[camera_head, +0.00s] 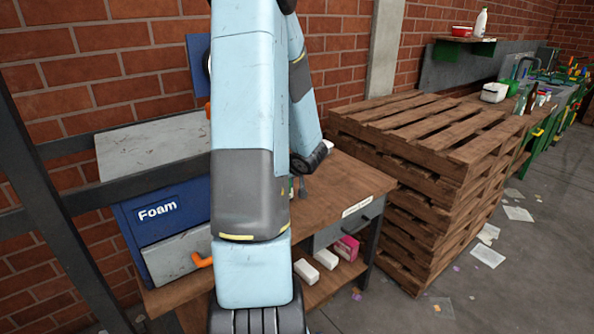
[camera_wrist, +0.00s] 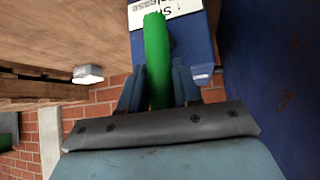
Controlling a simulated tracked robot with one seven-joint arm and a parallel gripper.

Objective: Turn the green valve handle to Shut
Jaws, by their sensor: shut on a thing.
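The green valve handle (camera_wrist: 157,50) shows in the wrist view as a thick green bar standing out from a blue panel (camera_wrist: 196,40). My gripper (camera_wrist: 158,85) is shut on the green handle, with one finger on each side. In the head view my own arm hides the gripper and the handle.
A blue box marked "Foam" (camera_head: 157,211) with an orange handle (camera_head: 202,261) stands left of my arm. A wooden bench (camera_head: 345,184) and stacked pallets (camera_head: 425,125) stand to the right. A brick wall (camera_head: 110,65) lies behind. Papers litter the floor.

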